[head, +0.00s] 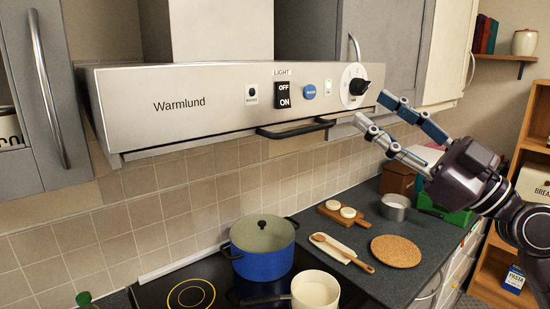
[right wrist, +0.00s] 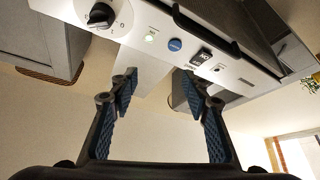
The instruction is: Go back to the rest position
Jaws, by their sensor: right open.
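My right gripper (head: 372,119) is open and empty in the head view. It hangs in the air in front of the right end of the range hood (head: 130,88), near its black dial knob (head: 359,87). In the right wrist view its two blue-padded fingers (right wrist: 158,95) are spread apart with nothing between them, and the hood panel with the knob (right wrist: 101,15) shows beyond them. I cannot tell whether a finger touches the hood. My left gripper is in neither view.
Below the hood are a blue pot (head: 262,263) and a cream saucepan (head: 315,290) on the cooktop. A cork mat (head: 396,251), a wooden spoon (head: 340,251), a cutting board (head: 343,217) and a metal pan (head: 395,206) lie on the counter. A wooden shelf (head: 490,268) stands at right.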

